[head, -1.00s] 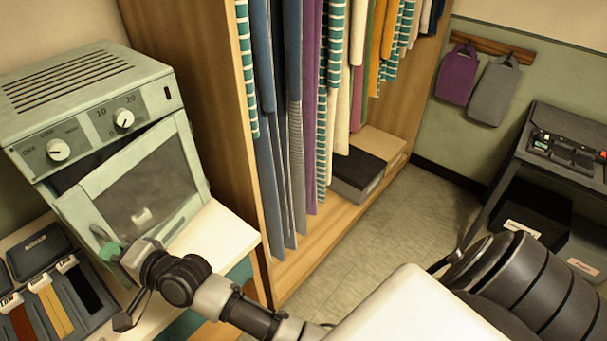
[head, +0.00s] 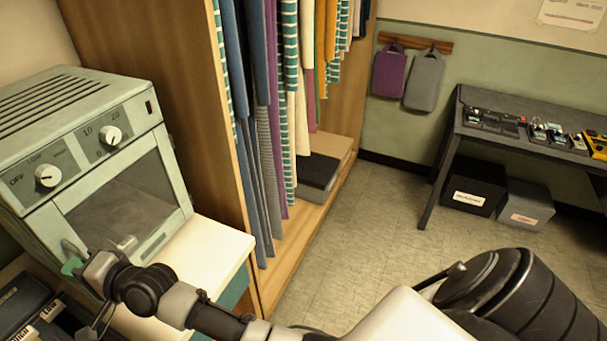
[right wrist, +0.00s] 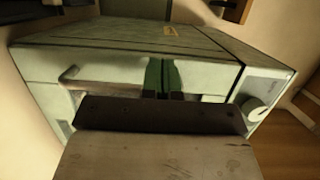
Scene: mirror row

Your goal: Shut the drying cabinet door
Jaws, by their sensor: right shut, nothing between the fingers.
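The drying cabinet (head: 75,95) is a pale green box with vents on top and two white knobs on its front panel. Its door (head: 168,165), with a dark window, lies against the front below the panel; I see no clear gap along its top edge. My right gripper (head: 72,266) is shut and empty, its green fingertips at the door's lower left, close to the handle. Whether they touch the door is unclear. In the right wrist view, the fingers (right wrist: 163,78) are together in front of the cabinet (right wrist: 120,40), right of the handle (right wrist: 68,74). My left gripper is out of view.
The cabinet stands on a white-topped stand (head: 205,262). A wooden wardrobe (head: 150,75) with hanging clothes is just right of it. A dark tray (head: 22,305) lies at the lower left. A dark table (head: 455,130) stands at the back right. The floor between is clear.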

